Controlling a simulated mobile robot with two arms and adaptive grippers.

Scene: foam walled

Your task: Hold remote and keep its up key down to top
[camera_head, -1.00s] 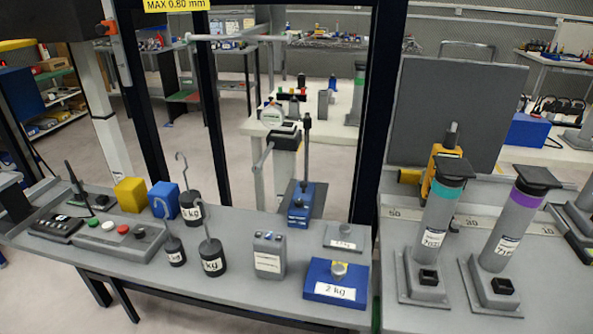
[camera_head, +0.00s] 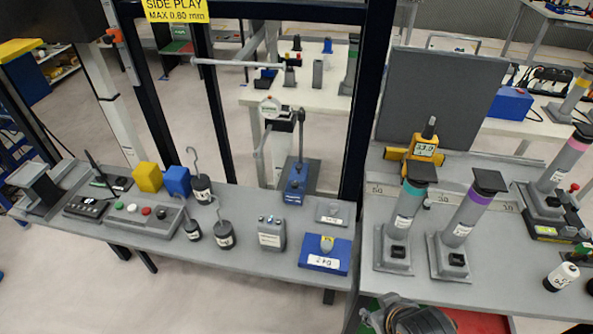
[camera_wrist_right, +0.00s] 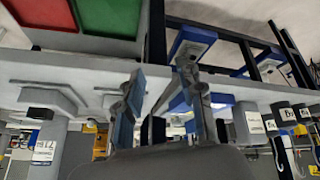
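A small black keyed unit (camera_head: 88,208), which may be the remote, lies at the left end of the grey bench in the head view. Behind it is another dark unit (camera_head: 112,184) with a thin black antenna; I cannot tell for sure which is the remote, and no up key can be read. My right gripper (camera_head: 380,308) shows at the bottom edge, in front of the bench and far to the right of these units. In the right wrist view its two fingers (camera_wrist_right: 162,68) are apart with nothing between them. My left gripper is out of view.
Grey cylinders stand at right. Dark posts (camera_head: 215,110) rise behind. Red and green trays (camera_wrist_right: 105,18) show in the wrist view.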

